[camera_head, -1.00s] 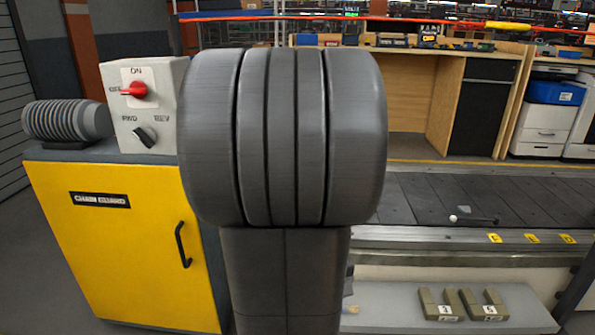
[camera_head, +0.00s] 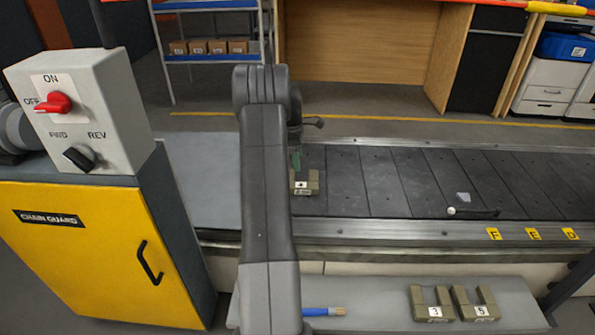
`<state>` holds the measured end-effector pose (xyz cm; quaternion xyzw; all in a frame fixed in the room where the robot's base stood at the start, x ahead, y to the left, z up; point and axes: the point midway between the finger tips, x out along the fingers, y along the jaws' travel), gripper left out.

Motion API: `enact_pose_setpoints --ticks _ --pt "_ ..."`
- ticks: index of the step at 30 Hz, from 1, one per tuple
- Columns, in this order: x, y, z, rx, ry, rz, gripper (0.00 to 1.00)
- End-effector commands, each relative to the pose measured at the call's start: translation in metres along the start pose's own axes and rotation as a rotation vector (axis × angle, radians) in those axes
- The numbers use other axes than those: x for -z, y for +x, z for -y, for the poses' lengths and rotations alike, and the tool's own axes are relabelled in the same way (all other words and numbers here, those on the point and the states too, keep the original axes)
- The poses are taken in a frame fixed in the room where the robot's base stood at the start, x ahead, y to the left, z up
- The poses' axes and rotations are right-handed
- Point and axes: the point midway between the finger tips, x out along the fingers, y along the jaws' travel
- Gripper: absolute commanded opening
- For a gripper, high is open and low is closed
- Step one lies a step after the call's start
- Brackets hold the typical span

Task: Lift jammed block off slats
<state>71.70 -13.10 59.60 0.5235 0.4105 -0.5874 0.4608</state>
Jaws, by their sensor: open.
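An olive U-shaped block (camera_head: 312,187) with a white number tag sits on the dark slats (camera_head: 385,185), near their left end. Its left side is close to my arm in the picture. My arm reaches over the conveyor, and its wrist is just beyond the block. A small part of my gripper (camera_head: 296,160) seems to show as a greenish finger above the block's opening. The rest of it is hidden behind my arm. I cannot tell whether it touches the block.
A switch box (camera_head: 85,115) with a red and a black knob stands on the yellow chain guard (camera_head: 90,250) at left. Two similar olive blocks (camera_head: 433,308) and a blue-handled brush (camera_head: 322,311) lie on the front shelf (camera_head: 375,290). A white-balled rod (camera_head: 470,212) lies at the belt's front edge.

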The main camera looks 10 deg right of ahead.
Motion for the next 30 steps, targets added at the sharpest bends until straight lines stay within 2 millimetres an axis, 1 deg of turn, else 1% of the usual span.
enact_pose_setpoints --ticks 1,5,8,12,16,18,26,30 --pt "0.000 0.001 -0.006 -0.001 -0.017 0.003 0.66" --pt "0.000 0.010 -0.012 -0.001 -0.041 0.007 0.66" --pt "0.000 0.026 -0.012 0.000 -0.043 0.007 0.66" --pt "0.001 0.056 -0.012 0.000 -0.042 0.007 0.66" --pt "0.001 0.078 -0.012 0.000 -0.042 0.006 0.66" --pt "0.001 0.085 -0.012 -0.002 -0.041 0.006 0.66" --pt "0.002 0.100 -0.012 -0.002 -0.041 0.006 0.66" --pt "0.005 0.120 -0.012 -0.001 -0.041 0.006 0.66"
